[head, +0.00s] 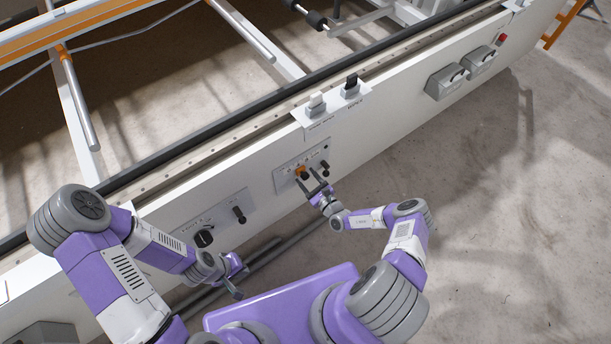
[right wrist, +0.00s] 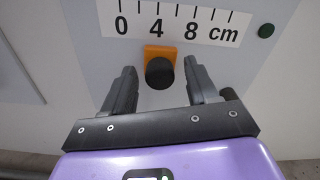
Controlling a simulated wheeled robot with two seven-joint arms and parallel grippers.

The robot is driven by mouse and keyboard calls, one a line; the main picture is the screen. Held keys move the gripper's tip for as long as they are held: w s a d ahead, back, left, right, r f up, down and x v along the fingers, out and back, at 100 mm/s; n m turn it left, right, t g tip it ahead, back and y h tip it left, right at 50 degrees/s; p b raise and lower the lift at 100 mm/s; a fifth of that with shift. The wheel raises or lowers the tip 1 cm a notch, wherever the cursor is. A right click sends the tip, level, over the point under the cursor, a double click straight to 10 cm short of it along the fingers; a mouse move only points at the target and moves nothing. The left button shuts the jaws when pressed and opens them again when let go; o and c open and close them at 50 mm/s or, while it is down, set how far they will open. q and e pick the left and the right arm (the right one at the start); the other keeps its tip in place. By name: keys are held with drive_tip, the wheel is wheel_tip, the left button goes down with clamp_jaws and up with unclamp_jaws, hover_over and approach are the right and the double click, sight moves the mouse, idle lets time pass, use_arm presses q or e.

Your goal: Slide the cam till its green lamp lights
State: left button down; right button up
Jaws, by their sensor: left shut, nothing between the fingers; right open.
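The cam is an orange block with a round black knob on a white panel, seen in the right wrist view (right wrist: 149,52) and in the head view (head: 299,170). It stands under the 4 of a scale (right wrist: 175,24) marked 0, 4, 8 cm. A round lamp (right wrist: 266,31) to the right of the scale is dark green and looks unlit. My right gripper (right wrist: 161,76) is open, its fingers on either side of the black knob, with gaps visible on both sides. My left gripper (head: 240,281) is shut and empty, low at the left, away from the cam.
A second dark knob (head: 325,167) sits right of the cam, partly behind my right finger in the wrist view. Another panel with a black dial (head: 204,239) lies to the left. Two switches (head: 317,102) (head: 351,86) stand above. Open concrete floor (head: 480,210) lies at right.

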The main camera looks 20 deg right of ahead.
drive_tip(key=p+v, duration=0.1)
drive_tip(key=v, duration=0.5)
idle(0.4)
